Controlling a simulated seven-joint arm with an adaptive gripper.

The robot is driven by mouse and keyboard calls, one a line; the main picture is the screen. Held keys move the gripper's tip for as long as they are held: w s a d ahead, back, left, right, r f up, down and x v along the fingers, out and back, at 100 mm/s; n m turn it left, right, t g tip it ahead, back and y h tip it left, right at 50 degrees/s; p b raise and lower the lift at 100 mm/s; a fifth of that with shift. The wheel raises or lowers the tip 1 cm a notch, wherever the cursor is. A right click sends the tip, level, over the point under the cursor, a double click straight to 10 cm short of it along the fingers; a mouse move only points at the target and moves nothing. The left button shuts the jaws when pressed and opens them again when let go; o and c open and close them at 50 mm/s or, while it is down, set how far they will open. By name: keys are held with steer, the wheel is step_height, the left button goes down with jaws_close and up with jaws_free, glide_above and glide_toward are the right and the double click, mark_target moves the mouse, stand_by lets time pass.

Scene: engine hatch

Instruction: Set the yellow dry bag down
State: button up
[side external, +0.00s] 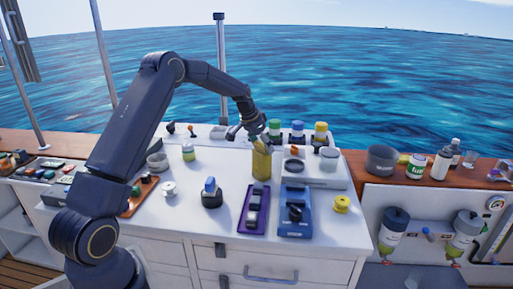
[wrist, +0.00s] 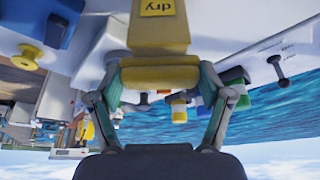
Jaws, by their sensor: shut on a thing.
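The yellow dry bag (side external: 261,164) is upright above or on the white counter (side external: 228,173), near its middle, behind the purple panel. I cannot tell whether its base touches the counter. In the wrist view, which is upside down, the bag (wrist: 158,33) shows its "dry" label and a rolled top. The bag's base is out of the wrist view.
A purple switch panel (side external: 253,210) and a blue switch box (side external: 296,212) stand in front of the bag. A blue-topped black knob (side external: 211,193) is at left, a yellow knob (side external: 341,204) at right. Several capped bottles line the back ledge. Bare counter lies left of the bag.

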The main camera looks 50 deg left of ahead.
steer(key=shift+f, duration=0.1)
steer(key=o, duration=1.7)
steer(key=shift+o, duration=0.2)
steer(key=v, duration=1.2)
steer(key=s+d+r, duration=0.6)
steer(key=d, duration=0.4)
steer(key=s+d, duration=0.4)
steer(key=s, duration=0.4)
steer(key=s+d+f, duration=0.1)
steer(key=s+d, duration=0.3)
steer(key=s, duration=0.4)
steer(key=s+d+f+t, duration=0.1)
steer(key=s+d, duration=0.4)
steer(key=s, duration=0.3)
steer(key=shift+s+f, duration=0.15)
steer(key=shift+s, duration=0.05)
